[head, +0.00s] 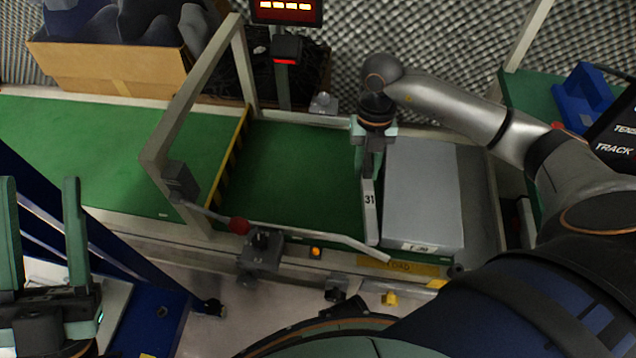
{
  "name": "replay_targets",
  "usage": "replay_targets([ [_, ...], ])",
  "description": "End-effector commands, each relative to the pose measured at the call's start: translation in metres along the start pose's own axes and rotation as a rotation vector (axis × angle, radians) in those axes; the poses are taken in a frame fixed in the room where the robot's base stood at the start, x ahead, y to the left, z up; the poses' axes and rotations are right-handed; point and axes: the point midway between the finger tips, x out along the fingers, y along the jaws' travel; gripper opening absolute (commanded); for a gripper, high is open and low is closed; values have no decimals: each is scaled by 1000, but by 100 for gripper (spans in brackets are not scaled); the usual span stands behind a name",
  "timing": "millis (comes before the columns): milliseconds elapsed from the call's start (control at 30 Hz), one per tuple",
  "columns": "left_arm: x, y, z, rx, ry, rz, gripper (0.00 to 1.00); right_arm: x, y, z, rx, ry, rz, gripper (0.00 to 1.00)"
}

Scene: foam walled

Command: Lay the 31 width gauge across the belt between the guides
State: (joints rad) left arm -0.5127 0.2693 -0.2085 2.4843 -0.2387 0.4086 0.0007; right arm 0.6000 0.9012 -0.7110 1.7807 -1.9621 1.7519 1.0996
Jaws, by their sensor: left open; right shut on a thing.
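The 31 width gauge (371,218) is a pale grey bar with a "31" label. My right gripper (372,175) is shut on its far part, and the bar points toward the near guide over the green belt (290,172). I cannot tell whether it touches the belt. The near guide (320,234) is a pale rail with a bent end by the gauge's near tip. The far guide (305,116) runs along the belt's back edge, partly hidden by my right gripper. My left gripper (40,235) is open and empty at the lower left, away from the belt.
A grey box (421,195) stands just right of the gauge, very close to it. A pale frame (190,95) spans the belt at left. A blue bin (583,95) is at the right. The belt left of the gauge is clear.

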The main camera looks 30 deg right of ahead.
Motion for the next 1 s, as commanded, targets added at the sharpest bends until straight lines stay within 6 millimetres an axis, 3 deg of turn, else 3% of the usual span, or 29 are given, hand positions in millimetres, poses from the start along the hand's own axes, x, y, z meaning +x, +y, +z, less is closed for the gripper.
replay_targets([
  [267,-6,4,-11,16,68,6,50,10,2,9,164,-1,26,0],
  [733,-27,18,13,-36,61,11,50,42,67,74,164,0,26,0],
  [1000,-42,28,31,-77,52,13,50,80,90,103,163,0,24,0],
])
